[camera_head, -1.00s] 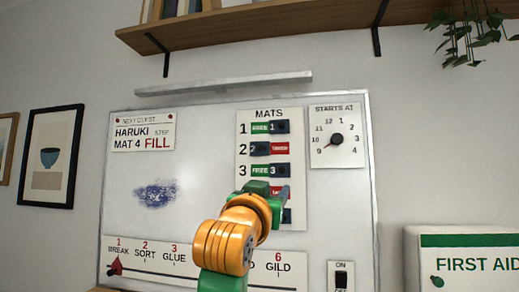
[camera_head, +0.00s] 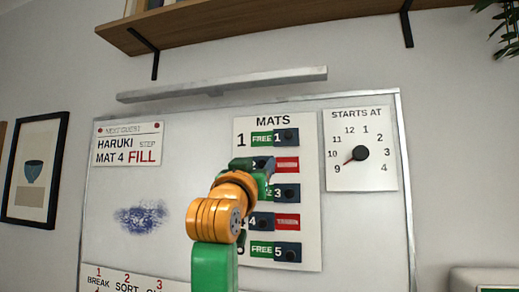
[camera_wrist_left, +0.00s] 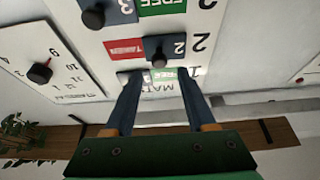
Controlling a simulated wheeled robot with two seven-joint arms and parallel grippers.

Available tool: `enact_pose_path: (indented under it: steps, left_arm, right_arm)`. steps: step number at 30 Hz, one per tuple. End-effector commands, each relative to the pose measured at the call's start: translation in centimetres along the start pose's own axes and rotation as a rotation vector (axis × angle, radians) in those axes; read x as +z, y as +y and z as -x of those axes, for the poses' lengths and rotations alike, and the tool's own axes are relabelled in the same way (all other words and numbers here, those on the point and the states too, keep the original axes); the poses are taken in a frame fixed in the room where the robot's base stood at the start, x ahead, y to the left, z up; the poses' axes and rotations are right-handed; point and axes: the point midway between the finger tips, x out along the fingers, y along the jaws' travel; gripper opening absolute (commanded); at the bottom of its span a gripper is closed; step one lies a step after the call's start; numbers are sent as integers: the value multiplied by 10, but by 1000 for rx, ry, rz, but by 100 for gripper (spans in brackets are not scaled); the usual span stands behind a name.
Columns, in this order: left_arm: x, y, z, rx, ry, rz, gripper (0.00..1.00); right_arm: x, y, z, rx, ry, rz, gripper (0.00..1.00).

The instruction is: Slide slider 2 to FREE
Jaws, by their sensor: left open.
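The MATS panel (camera_head: 308,210) hangs on the whiteboard with several sliders in rows. Slider 2 (camera_head: 262,163) is a dark blue block at the left end of its row, with red TAKEN showing on its right; the arm partly covers it. In the left wrist view, which is upside down, slider 2 (camera_wrist_left: 176,43) and its dark round knob (camera_wrist_left: 158,60) show just beyond the fingertips, with the red label (camera_wrist_left: 124,48) beside it. My left gripper (camera_head: 262,176) is open and empty in front of row 2; contact with the knob cannot be told. It also shows in the wrist view (camera_wrist_left: 158,76).
Slider 1 (camera_head: 287,137) is close above, and slider 3 (camera_head: 288,193) close below. Slider 4 (camera_head: 259,221) sits left; slider 5 (camera_head: 288,252) sits right. The STARTS AT dial (camera_head: 361,153) is right of the panel. A metal ledge (camera_head: 220,85) and wooden shelf (camera_head: 260,33) are above.

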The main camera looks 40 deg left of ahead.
Motion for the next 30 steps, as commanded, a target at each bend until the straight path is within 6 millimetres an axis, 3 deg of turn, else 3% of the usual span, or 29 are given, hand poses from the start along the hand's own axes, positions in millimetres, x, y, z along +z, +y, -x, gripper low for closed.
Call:
enact_pose_path:
  steps: [2,10,16,30]
  left_arm:
    - [-2,0,-9,-1,-3,0,56]
    - [2,0,-10,-1,0,0,53]
    - [1,0,-10,0,0,0,0]
    - [0,0,-10,0,2,0,0]
  right_arm:
    - [0,0,10,1,-1,0,56]
    - [-1,1,8,1,1,0,56]
    - [-2,1,8,1,2,0,56]
    - [-3,1,8,2,4,0,56]
